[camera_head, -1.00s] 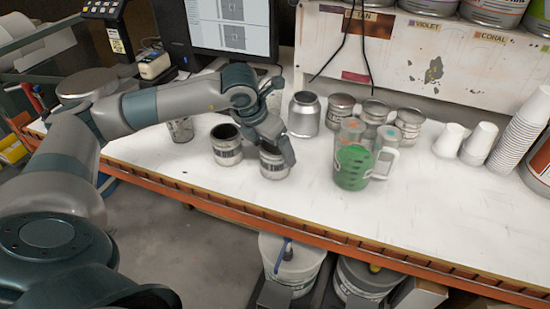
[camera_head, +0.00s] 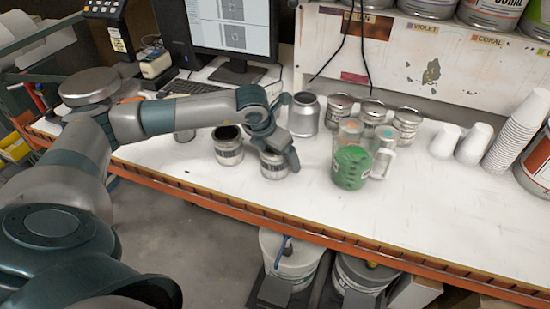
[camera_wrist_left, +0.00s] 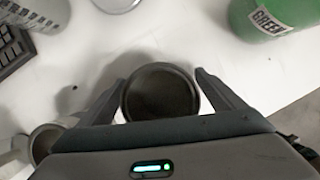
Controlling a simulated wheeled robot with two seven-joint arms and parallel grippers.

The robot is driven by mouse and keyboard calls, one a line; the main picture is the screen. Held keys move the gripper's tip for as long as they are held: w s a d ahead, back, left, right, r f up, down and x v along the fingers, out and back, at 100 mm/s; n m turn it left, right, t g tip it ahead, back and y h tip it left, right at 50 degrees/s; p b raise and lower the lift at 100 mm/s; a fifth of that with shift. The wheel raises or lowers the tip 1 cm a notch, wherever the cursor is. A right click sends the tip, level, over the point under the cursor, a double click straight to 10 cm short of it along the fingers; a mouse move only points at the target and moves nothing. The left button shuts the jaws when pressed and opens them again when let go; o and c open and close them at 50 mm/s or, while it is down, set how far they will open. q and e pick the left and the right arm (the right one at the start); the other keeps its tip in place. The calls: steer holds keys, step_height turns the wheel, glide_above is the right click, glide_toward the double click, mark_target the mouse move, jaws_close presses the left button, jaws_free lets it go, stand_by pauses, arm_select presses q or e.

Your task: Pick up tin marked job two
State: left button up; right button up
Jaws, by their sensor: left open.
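Two open tins with barcode-like labels stand on the white bench in the head view: a left tin (camera_head: 228,150) and a right tin (camera_head: 272,170). I cannot read a job number on either. My left gripper (camera_head: 279,155) is over the right tin, partly hiding its top. In the left wrist view, the open fingers of my left gripper (camera_wrist_left: 161,84) stand on both sides of the right tin's dark round mouth (camera_wrist_left: 160,92). Small gaps seem to show beside it. The other tin (camera_wrist_left: 45,140) shows at the lower left. My right gripper is not in view.
A green jug (camera_head: 350,170) stands to the right of the tins. A silver can (camera_head: 304,115) and several small tins (camera_head: 371,110) stand behind. White cups (camera_head: 473,144) stand farther right. A monitor (camera_head: 233,25) and keyboard are at the back left.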

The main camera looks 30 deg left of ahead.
arm_select(q)
steer(key=c, duration=1.1)
steer(key=shift+c, duration=0.2)
steer(key=shift+r, duration=0.15)
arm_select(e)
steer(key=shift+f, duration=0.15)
arm_select(q)
steer(key=shift+r+b, duration=0.5)
step_height(320, 180, up, 2)
steer(key=shift+r+b, duration=0.25)
steer(key=shift+b, duration=0.45)
steer(key=s+d+r+b, duration=0.3)
steer(key=d+r, duration=0.4)
steer(key=d, duration=0.4)
steer(key=shift+s+r+b, duration=0.15)
steer(key=shift+s+b, duration=0.2)
steer(key=shift+s, duration=0.3)
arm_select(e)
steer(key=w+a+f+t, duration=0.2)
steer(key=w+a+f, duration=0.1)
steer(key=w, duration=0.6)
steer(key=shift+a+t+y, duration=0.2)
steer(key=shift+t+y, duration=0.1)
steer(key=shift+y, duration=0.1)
